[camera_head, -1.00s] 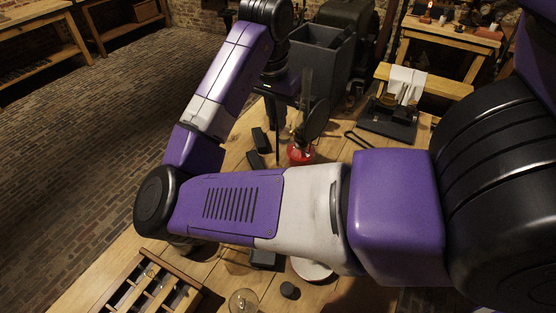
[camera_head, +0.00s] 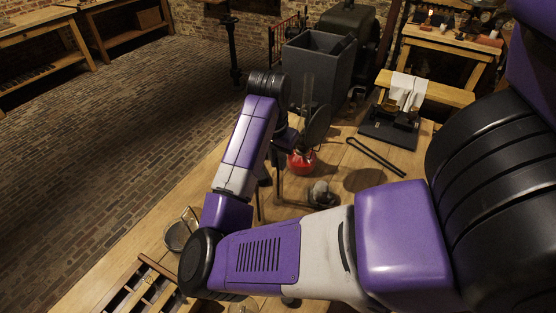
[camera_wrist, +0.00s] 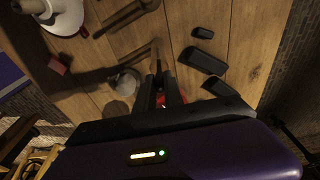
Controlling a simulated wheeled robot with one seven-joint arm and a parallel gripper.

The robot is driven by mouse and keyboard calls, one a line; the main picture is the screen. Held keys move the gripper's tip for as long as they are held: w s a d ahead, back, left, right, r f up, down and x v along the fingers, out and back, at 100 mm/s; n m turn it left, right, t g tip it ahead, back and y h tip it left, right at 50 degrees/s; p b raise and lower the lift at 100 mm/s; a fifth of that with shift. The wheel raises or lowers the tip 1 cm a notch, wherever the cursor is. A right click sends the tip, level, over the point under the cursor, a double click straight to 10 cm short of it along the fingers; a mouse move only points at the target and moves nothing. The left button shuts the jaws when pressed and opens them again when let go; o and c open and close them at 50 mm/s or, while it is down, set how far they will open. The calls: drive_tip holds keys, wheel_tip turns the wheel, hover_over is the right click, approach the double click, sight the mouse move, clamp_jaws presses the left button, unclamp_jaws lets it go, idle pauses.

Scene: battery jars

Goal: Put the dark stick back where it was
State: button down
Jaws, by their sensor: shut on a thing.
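In the wrist view my gripper (camera_wrist: 158,76) points down over the wooden table with its two dark fingers close together. A thin dark stick (camera_wrist: 155,54) shows at the fingertips, shut between them. Its far end and its exact tilt are hard to make out against the dark table. In the head view my arm hides most of the gripper, and I cannot clearly tell the stick from the dark upright parts there. A wooden rack with compartments (camera_head: 147,281) stands at the lower left of the head view, partly hidden by my arm.
Several dark blocks (camera_wrist: 203,61) lie right of the fingers. A grey round vessel (camera_wrist: 126,82) stands to their left. A red object (camera_head: 302,161) stands beyond the gripper, near a grey bin (camera_head: 318,70). Tongs (camera_head: 376,157) lie at right. A glass jar (camera_head: 180,235) stands near the left edge.

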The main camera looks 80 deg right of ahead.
drive_tip(key=shift+f, duration=0.1)
drive_tip(key=c, duration=1.5)
unclamp_jaws()
drive_tip(key=shift+o, duration=0.2)
